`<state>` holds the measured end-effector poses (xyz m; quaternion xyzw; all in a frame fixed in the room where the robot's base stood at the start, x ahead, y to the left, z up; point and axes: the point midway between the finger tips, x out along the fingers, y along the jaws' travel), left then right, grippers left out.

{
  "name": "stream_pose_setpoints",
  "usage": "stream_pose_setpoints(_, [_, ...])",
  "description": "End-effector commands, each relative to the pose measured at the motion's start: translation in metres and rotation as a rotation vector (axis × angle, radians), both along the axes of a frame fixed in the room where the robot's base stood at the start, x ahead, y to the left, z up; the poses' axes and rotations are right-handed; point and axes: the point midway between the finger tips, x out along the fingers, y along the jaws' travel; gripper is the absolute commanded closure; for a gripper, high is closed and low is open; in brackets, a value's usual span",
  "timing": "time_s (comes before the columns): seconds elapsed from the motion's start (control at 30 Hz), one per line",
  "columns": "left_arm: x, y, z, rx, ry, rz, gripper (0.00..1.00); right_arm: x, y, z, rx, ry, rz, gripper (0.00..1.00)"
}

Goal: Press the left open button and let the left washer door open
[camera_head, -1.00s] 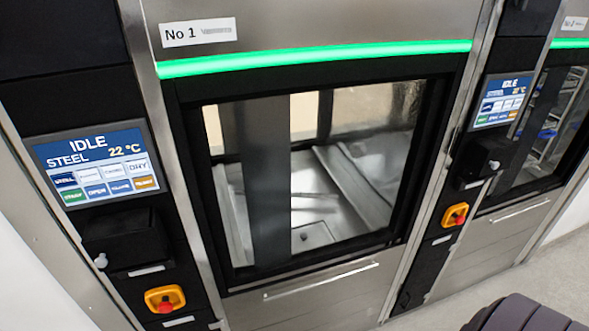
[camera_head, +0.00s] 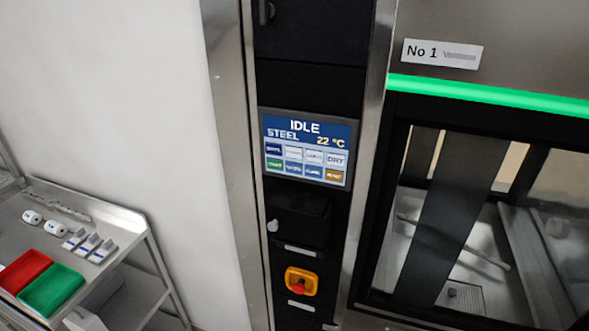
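The left washer (camera_head: 550,48), labelled No 1, stands at the right of the head view with a lit green strip. Its glass door (camera_head: 455,220) is shut, and an empty metal chamber shows through it. The control screen (camera_head: 308,147) is on the black panel left of the door and reads IDLE, STEEL, 22 °C. Two rows of small buttons show on the screen. Their labels are mostly too blurred to read; a blue button (camera_head: 294,169) sits beside the green one in the lower row. Neither gripper is in view.
An orange and red emergency knob (camera_head: 300,282) sits low on the panel under a black box (camera_head: 298,218). At the left, a metal cart (camera_head: 130,222) holds a red bin (camera_head: 24,271), a green bin (camera_head: 52,290) and small white items. A plain white wall (camera_head: 205,190) lies between.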

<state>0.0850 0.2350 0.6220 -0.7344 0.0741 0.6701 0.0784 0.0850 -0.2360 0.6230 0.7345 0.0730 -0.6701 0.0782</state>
Motion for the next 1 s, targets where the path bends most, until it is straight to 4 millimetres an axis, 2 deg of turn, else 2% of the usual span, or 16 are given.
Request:
stream_pose_setpoints(0.27, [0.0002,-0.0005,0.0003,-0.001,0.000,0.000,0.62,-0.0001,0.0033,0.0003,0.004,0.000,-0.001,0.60])
stream_pose_setpoints(0.5, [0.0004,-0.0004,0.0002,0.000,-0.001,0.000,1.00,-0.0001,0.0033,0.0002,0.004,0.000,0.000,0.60])
stream_pose_setpoints(1.0, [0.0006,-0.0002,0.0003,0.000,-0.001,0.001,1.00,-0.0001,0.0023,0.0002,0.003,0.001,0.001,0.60])
